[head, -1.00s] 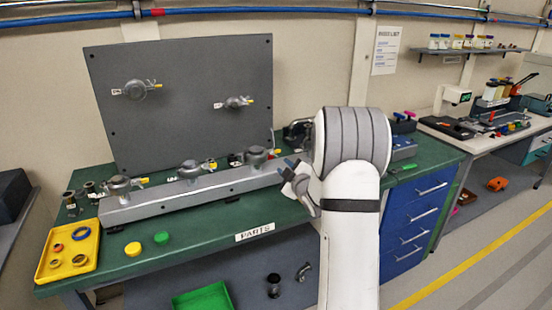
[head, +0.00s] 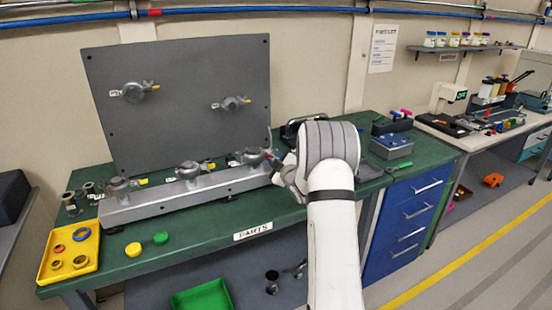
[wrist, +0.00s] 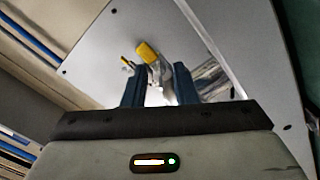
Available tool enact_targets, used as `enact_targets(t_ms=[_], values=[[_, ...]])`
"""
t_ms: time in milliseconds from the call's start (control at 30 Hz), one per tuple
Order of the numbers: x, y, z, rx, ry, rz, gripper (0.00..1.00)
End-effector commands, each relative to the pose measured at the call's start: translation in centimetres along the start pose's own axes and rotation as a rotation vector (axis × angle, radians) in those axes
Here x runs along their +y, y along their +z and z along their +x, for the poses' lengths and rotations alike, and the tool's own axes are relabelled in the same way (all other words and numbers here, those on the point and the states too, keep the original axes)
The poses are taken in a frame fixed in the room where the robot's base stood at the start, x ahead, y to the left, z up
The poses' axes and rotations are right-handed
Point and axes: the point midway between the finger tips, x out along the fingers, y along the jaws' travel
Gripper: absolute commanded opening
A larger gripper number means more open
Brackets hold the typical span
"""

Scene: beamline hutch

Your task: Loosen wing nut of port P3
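Three grey clamped ports with yellow-tipped wing nuts sit on the grey rail (head: 150,208): left (head: 118,185), middle (head: 189,169) and right (head: 254,156). Their labels are too small to read, so I cannot tell which is P3. My gripper (head: 276,165) is at the rail's right end, close beside the right port and partly hidden by my wrist. In the wrist view my gripper's two blue fingers (wrist: 160,85) stand apart. A yellow-tipped wing nut (wrist: 148,52) and bright metal show between and beyond them; I cannot tell whether they touch.
A grey upright panel (head: 185,75) behind the rail carries two more ports. A yellow tray (head: 88,245) with rings and two caps lie at the bench's left. A blue block (head: 391,146) stands at the right. The bench front (head: 300,212) is partly clear.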

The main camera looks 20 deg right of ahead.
Motion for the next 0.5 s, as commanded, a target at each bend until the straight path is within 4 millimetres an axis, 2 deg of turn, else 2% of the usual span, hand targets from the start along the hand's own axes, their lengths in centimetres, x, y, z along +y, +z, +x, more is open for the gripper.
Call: enact_targets(t_ms=[67, 367, 500], values=[[0.0, 0.01, -0.02, 0.0, 0.0, 0.0, 0.25], [0.03, 0.04, -0.05, 0.0, 0.0, 0.0, 0.01], [0.03, 0.05, -0.06, -0.001, 0.0, 0.0, 0.0]])
